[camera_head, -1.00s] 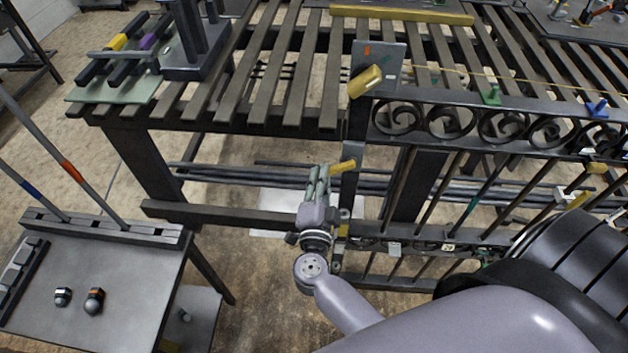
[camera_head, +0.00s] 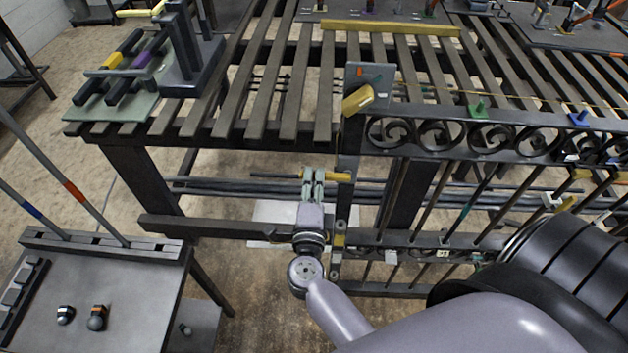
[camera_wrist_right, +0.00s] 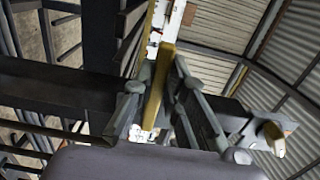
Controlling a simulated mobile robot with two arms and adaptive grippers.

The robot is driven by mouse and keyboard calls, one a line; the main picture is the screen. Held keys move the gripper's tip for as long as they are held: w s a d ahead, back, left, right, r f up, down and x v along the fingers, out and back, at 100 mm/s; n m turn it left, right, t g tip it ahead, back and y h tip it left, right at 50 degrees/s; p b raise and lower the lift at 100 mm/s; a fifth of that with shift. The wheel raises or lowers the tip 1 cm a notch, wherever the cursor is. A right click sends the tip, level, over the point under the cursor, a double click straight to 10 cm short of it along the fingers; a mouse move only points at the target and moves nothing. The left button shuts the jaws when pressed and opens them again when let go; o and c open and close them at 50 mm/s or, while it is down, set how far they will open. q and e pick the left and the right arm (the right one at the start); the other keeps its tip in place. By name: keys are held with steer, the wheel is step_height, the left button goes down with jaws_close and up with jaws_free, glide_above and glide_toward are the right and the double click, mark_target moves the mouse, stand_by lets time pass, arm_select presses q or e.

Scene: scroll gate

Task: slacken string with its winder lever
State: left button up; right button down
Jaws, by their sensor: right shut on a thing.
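My right gripper (camera_head: 313,174) is at the left post of the scroll gate, fingers pointing away from me. It is shut on a yellow lever (camera_head: 340,178), which lies about level. In the right wrist view the yellow lever (camera_wrist_right: 158,85) runs between the two fingers (camera_wrist_right: 155,100). A second, thicker yellow handle (camera_head: 357,100) sits higher, on a grey plate (camera_head: 372,75) with an orange mark. A thin yellowish string (camera_head: 440,90) runs right from near that plate along the gate's top. The lower lever's string is not clear. My left gripper is out of view.
The gate's scroll rail (camera_head: 450,132) and bars lie right of my gripper. A slatted bench (camera_head: 230,110) is behind. A grey side table (camera_head: 110,290) with two small knobs stands at the lower left. Open floor (camera_head: 265,290) lies between.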

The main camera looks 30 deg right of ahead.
stand_by(0.3)
steer(key=c, duration=1.6)
jaws_free()
